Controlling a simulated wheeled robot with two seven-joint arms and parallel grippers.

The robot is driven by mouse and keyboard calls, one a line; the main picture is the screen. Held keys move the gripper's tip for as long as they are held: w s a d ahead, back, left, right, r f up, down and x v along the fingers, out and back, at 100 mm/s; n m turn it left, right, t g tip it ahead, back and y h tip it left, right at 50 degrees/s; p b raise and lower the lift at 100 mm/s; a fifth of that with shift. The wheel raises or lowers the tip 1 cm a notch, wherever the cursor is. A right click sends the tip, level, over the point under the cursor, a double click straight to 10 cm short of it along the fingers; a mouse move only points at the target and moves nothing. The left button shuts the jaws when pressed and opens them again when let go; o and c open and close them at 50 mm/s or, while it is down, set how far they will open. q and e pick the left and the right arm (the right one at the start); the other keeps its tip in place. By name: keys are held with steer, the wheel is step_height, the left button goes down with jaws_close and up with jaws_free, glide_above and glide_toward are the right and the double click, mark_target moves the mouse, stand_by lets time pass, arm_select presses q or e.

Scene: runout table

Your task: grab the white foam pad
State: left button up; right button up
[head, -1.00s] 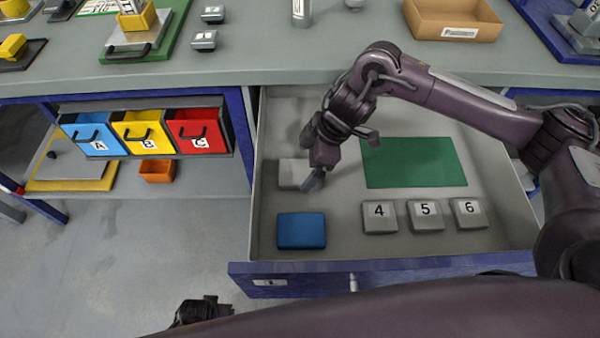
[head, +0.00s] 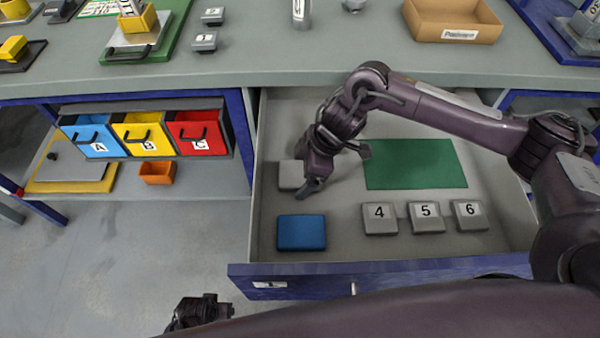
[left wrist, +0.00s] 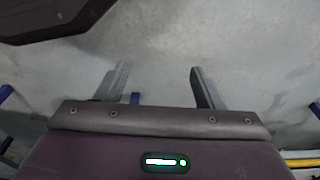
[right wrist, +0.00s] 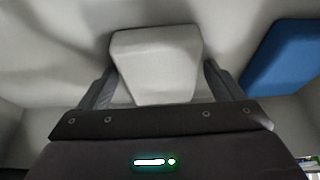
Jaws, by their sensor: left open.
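The white foam pad (head: 290,175) lies at the left side of the open drawer, behind a blue pad. My right gripper (head: 312,186) is low at its right edge and hides part of it in the head view. In the right wrist view the pad (right wrist: 157,65) lies between the fingers of my right gripper (right wrist: 160,70), which are spread wide. Thin gaps seem to show beside it; contact is not clear. My left gripper (left wrist: 158,75) is open and empty over the floor. It also shows at the bottom of the head view (head: 205,303).
The blue pad (head: 301,232) lies close in front of the white one. A green mat (head: 415,165) and grey blocks marked 4 (head: 380,219), 5 (head: 426,217) and 6 (head: 469,215) lie to the right. The drawer's front wall (head: 400,265) stands nearest me.

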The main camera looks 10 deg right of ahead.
steer(key=c, duration=0.8)
